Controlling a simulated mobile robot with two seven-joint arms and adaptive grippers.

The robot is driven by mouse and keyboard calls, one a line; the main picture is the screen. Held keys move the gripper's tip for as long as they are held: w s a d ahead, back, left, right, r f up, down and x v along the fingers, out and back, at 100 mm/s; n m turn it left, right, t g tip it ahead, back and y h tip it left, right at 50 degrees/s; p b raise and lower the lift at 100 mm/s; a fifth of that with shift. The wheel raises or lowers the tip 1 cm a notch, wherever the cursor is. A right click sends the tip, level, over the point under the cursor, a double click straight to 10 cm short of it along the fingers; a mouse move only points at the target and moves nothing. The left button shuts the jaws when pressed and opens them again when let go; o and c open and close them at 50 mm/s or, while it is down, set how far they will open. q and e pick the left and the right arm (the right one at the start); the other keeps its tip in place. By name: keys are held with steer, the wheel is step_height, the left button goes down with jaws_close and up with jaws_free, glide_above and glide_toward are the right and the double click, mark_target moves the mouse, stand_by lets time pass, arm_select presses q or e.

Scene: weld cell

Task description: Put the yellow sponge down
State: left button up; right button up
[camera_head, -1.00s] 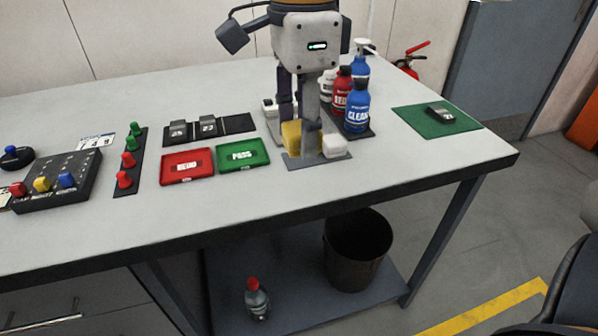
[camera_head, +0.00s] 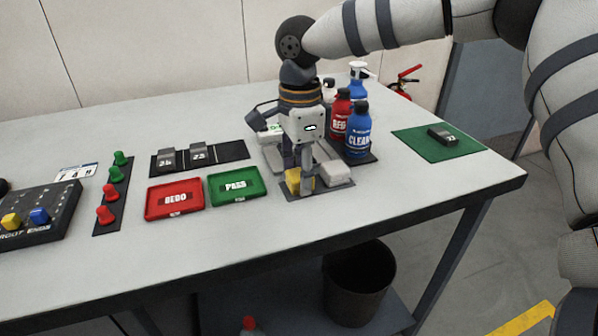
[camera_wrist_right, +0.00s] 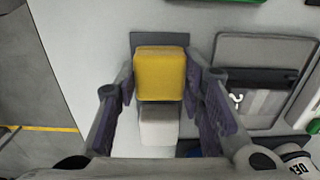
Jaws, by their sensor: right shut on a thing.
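The yellow sponge (camera_head: 293,182) is a block at the dark mat (camera_head: 316,192) near the table's front, between the fingers of my right gripper (camera_head: 298,183). In the right wrist view the yellow sponge (camera_wrist_right: 160,72) lies between the two fingertips of my right gripper (camera_wrist_right: 160,82), which is shut on it. A white block (camera_head: 335,173) sits just right of it on the mat; in the wrist view it is directly below the sponge (camera_wrist_right: 158,126). Whether the sponge's underside touches the mat is hidden. My left gripper is out of view.
Red and blue bottles (camera_head: 357,138) stand close behind the gripper. A green PASS tray (camera_head: 235,195) and a red REDO tray (camera_head: 174,200) lie to the left. A green mat (camera_head: 420,147) with a dark block lies at right.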

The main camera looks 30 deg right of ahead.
steer(key=o, duration=1.2)
step_height(320, 180, up, 12)
steer(key=shift+r, duration=0.1)
